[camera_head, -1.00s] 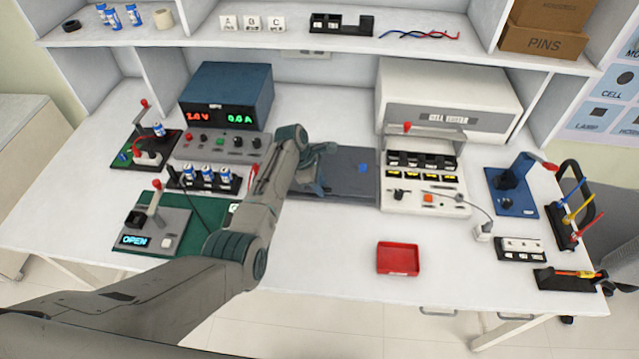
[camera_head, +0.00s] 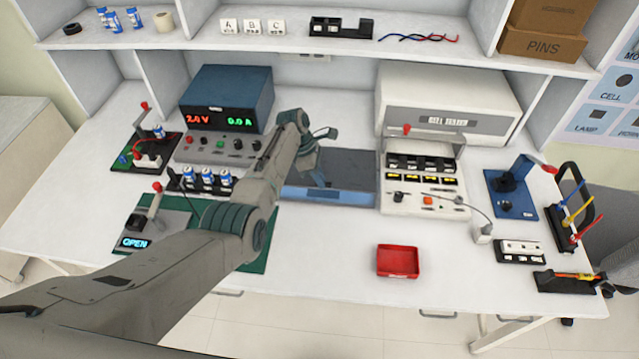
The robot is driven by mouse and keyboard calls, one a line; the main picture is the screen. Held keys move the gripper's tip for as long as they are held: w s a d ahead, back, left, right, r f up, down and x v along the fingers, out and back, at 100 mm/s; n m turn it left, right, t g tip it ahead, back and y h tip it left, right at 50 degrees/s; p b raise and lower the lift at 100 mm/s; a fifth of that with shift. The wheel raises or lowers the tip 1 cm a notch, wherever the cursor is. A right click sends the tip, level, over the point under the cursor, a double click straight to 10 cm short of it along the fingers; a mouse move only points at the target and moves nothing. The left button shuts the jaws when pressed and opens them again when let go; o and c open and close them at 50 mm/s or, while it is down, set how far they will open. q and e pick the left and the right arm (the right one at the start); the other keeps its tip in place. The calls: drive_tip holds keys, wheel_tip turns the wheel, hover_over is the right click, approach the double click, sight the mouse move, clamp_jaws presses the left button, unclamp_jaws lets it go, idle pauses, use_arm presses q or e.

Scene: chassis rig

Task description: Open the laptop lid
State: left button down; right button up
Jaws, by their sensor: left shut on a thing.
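The laptop lies on the white bench, just right of my left arm. Its dark grey lid (camera_head: 347,164) is tilted up at the near side, and a strip of its blue base (camera_head: 345,197) shows along the front. My left gripper (camera_head: 321,180) is at the left part of the lid, shut on it. My wrist and forearm hide the laptop's left side and part of the fingers. My right gripper is not in view.
A white instrument panel (camera_head: 425,200) stands close against the laptop's right. A blue power supply (camera_head: 228,95) and a battery holder (camera_head: 203,184) are to the left. A red tray (camera_head: 398,261) sits near the front, with bare bench around it.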

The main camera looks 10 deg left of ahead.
use_arm(q)
drive_tip(key=shift+w+r+g, duration=0.25)
drive_tip(key=shift+r, duration=0.3)
drive_tip(key=shift+w+r+g, duration=0.25)
drive_tip(key=shift+r, duration=0.25)
drive_tip(key=shift+w+r, duration=0.15)
drive_tip(key=shift+r, duration=0.2)
drive_tip(key=w+r+b, duration=0.2)
drive_tip(key=w+r, duration=0.1)
drive_tip(key=r, duration=0.2)
drive_tip(key=shift+w+r+b, duration=0.2)
drive_tip(key=shift+r+b, duration=0.1)
drive_tip(key=shift+r, duration=0.1)
drive_tip(key=shift+a, duration=0.1)
